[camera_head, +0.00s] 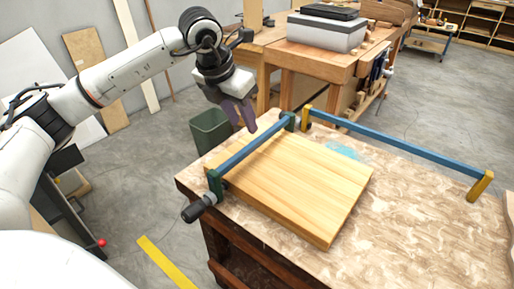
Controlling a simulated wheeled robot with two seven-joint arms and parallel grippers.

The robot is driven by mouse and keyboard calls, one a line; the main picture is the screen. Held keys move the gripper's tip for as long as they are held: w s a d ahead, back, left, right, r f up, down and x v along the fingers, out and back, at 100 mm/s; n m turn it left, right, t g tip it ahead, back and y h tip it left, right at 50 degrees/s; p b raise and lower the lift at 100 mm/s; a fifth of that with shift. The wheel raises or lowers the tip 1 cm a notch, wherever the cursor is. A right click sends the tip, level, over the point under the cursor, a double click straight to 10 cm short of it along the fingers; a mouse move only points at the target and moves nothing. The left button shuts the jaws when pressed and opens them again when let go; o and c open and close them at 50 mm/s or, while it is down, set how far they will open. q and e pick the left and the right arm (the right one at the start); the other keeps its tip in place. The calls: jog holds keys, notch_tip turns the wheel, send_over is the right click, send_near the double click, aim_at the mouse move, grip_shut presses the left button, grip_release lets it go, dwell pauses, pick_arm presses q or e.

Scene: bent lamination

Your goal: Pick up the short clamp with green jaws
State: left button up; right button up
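The short clamp with green jaws (252,149) has a blue bar. It lies across the left part of a light wooden board (300,187). One green jaw and a dark screw handle (198,208) are at the board's near left edge, and the other green jaw is at its far edge. My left gripper (244,130) has purple fingers pointing down. It is above and behind the clamp bar in the picture, apart from it. Its two fingertips look spread, with nothing between them. My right gripper is out of view.
A longer blue clamp with yellow jaws (395,145) lies behind and right of the board, close to the short clamp's far jaw. The worktable (400,235) is bare at the front right. A green bin (209,130) stands behind the table's left edge.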

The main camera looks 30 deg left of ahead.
aim_at(253, 143)
pick_arm(q)
jog(key=x, duration=0.3)
jog(key=shift+d+f, duration=0.1)
jog(key=shift+f, duration=0.25)
jog(key=p+x, duration=0.1)
jog(key=x, duration=0.4)
jog(key=shift+w+f, duration=0.15)
jog(key=shift+f, duration=0.15)
jog(key=shift+c, duration=0.4)
grip_shut()
jog(key=shift+r, duration=0.15)
